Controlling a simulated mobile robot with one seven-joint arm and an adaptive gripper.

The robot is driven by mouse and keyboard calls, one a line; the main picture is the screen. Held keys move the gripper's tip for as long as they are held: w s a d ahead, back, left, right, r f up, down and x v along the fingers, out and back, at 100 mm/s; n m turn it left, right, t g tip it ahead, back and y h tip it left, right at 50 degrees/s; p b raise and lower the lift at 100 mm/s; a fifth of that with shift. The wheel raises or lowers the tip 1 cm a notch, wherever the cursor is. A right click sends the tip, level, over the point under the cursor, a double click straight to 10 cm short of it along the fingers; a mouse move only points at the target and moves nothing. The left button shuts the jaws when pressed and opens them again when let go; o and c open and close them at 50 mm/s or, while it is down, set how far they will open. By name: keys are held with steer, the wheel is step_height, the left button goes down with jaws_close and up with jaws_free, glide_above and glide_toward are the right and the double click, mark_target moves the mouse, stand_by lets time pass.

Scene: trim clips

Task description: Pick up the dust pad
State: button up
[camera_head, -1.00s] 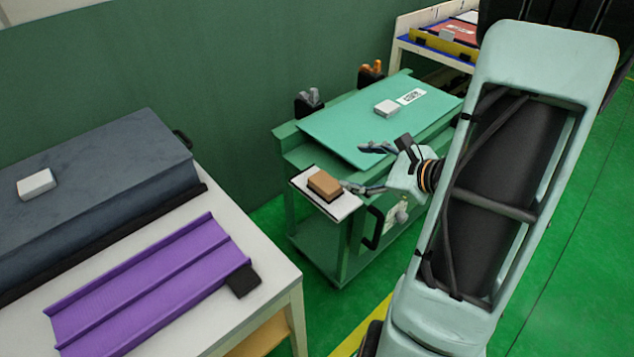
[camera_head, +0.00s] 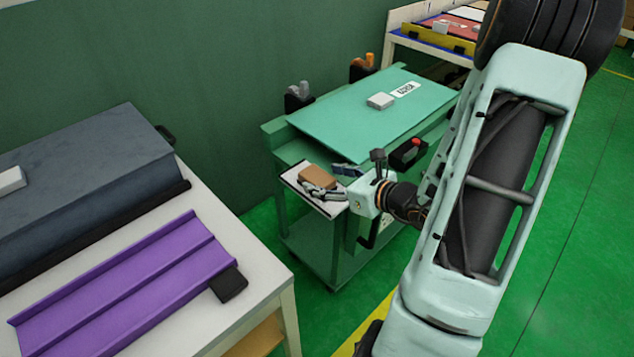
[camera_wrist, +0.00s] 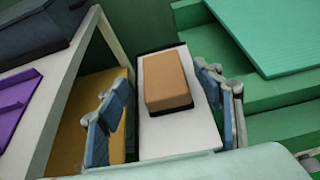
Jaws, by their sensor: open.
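A tan block with a dark underside, which looks like the dust pad (camera_head: 318,174), lies on a small white shelf (camera_head: 328,207) at the near left end of the green cart. My gripper (camera_head: 323,180) is open at the shelf, its fingers close to the pad; the near finger partly covers the pad in the head view. In the wrist view the pad (camera_wrist: 167,78) sits between the two spread fingers of my gripper (camera_wrist: 158,95), one on each side. Gaps show on both sides, wider on the left. The pad is not gripped.
The green cart (camera_head: 365,122) carries a pale block (camera_head: 380,101), a label and a dark box with a red top (camera_head: 408,153). A white table (camera_head: 262,262) with a purple channel piece (camera_head: 125,285) stands left. Green floor lies open at right.

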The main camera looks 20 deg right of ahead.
mark_target(319, 177)
steer(key=x, duration=0.4)
steer(key=shift+d+f+b, duration=0.2)
steer(key=shift+b, duration=0.15)
steer(key=c, duration=1.3)
steer(key=shift+o, duration=0.2)
steer(key=shift+r, duration=0.1)
